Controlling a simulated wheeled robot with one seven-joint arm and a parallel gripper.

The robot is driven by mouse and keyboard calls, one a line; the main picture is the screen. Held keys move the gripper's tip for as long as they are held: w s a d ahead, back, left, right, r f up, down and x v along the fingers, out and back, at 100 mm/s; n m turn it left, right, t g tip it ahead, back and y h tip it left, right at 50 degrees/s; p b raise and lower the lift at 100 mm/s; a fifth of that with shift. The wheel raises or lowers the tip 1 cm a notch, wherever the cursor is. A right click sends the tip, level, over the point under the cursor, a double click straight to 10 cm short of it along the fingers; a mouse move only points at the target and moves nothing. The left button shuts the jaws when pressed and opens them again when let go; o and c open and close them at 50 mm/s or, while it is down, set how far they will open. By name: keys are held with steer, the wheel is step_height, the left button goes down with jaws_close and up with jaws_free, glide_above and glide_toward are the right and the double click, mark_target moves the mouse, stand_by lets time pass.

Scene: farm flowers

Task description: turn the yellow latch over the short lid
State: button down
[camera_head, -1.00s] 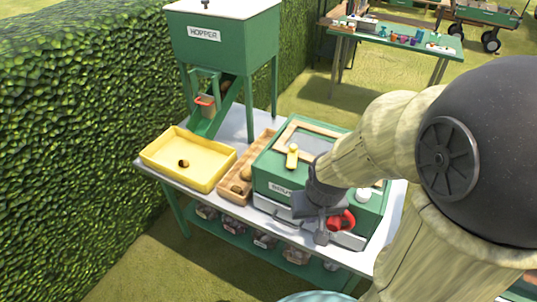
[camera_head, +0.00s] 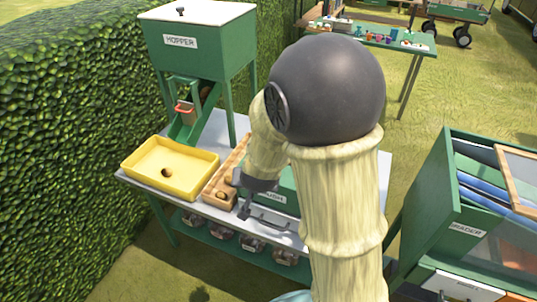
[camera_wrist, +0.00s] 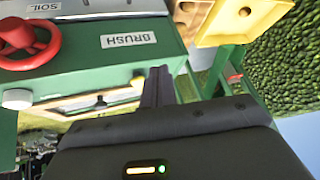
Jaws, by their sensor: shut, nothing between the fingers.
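The green box with the BRUSH label (camera_wrist: 138,40) appears upside down in the wrist view. In the head view my arm covers most of the box (camera_head: 285,185). The latch is hidden behind my arm in the head view. My gripper (camera_head: 245,211) is shut and empty, at the box's front left corner. Its fingers (camera_wrist: 158,75) point past the box edge; contact cannot be told.
A red wheel (camera_wrist: 30,42) and a white knob (camera_wrist: 17,98) are on the box. A wooden tray (camera_head: 214,190) and a yellow tray (camera_head: 201,181) lie to the left. The green hopper (camera_head: 212,55) stands behind. A grader box (camera_head: 421,220) stands to the right.

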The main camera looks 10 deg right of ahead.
steer(key=w+m+t+h, duration=0.1)
steer(key=h, duration=0.2)
steer(key=w+a+m+t+h, duration=0.1)
steer(key=m+h, duration=0.1)
steer(key=h, duration=0.2)
steer(key=w+a+m+t+h+p, duration=0.1)
steer(key=m+h, duration=0.1)
steer(key=h, duration=0.1)
steer(key=shift+w+a+f+t, duration=0.1)
steer(key=shift+w+t, duration=0.15)
steer(key=shift+t, duration=0.15)
steer(key=p+x, duration=0.4)
steer(key=x, duration=1)
steer(key=shift+d+b, duration=0.2)
steer(key=shift+b, duration=0.2)
steer(key=shift+d+b, duration=0.25)
steer(key=shift+b, duration=0.35)
steer(key=shift+w+d+r, duration=0.1)
steer(key=shift+r, duration=0.15)
